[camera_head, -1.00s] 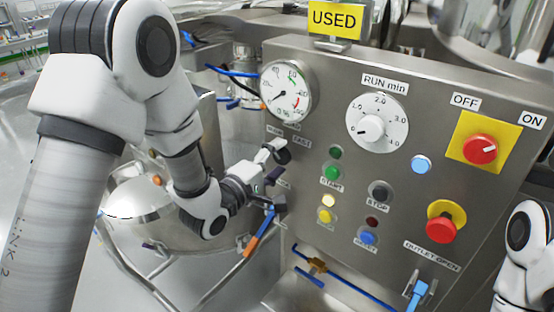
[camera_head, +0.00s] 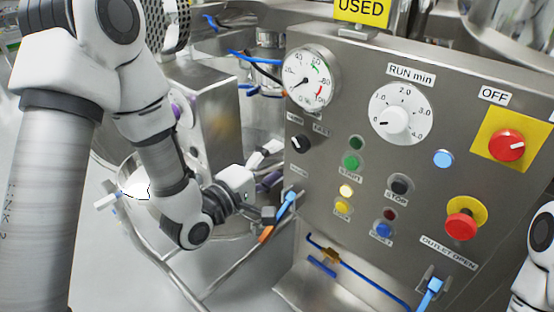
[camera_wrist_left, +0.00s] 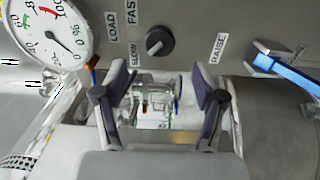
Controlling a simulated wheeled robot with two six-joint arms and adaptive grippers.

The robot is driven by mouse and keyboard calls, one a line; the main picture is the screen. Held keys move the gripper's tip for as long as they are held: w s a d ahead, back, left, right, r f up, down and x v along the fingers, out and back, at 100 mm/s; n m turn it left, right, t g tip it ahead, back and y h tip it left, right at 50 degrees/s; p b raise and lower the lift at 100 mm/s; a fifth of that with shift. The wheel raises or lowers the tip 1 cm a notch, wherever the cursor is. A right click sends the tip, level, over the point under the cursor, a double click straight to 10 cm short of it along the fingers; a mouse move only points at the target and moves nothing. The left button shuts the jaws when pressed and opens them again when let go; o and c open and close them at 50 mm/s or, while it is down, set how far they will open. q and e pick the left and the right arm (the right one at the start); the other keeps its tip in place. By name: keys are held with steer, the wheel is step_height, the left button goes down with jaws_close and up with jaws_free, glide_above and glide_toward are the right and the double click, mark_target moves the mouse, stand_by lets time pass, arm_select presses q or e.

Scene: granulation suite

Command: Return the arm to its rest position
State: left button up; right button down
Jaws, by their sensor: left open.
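My left gripper (camera_head: 270,168) is open and empty in front of the lower left of the steel control panel (camera_head: 330,215). In the left wrist view its two dark fingers (camera_wrist_left: 162,88) stand apart with nothing between them. The black SLOW/FAST selector knob (camera_head: 300,143) is just beyond the fingertips, apart from them. It also shows in the left wrist view (camera_wrist_left: 160,42), above the gap between the fingers. My left arm (camera_head: 165,165) reaches in from the left, bent at the elbow. Only a link of my right arm shows at the right edge; its gripper is out of view.
A blue-handled lever (camera_head: 287,203) sticks out close below the left gripper. The panel also carries a gauge (camera_head: 312,78), a RUN min dial (camera_head: 403,114), several buttons and a red stop button (camera_head: 461,224). Bent steel pipes (camera_head: 225,268) and a vessel lie under the arm.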

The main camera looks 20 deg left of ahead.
arm_select(q)
steer(key=s+f+m+g+y, duration=0.1)
steer(key=s+f+g, duration=0.25)
steer(key=f, duration=0.65)
steer(key=s+f+m+g+y, duration=0.1)
steer(key=s+f+g, duration=0.3)
steer(key=f, duration=0.6)
steer(key=s+f+g+y, duration=0.15)
steer(key=s+f, duration=0.35)
steer(key=f, duration=0.5)
steer(key=s+a+f+m+g+y, duration=0.1)
steer(key=s+a+f+m+g, duration=0.1)
steer(key=s+f+m+g, duration=0.2)
steer(key=s+a+f+m+g+y, duration=0.1)
steer(key=s+a+f+m+g, duration=0.1)
steer(key=s+f+m+g, duration=0.2)
steer(key=s+m, duration=0.3)
steer(key=s, duration=0.4)
steer(key=shift+a+f+m+y, duration=0.15)
steer(key=shift+a+m+y, duration=0.2)
steer(key=shift+m, duration=0.05)
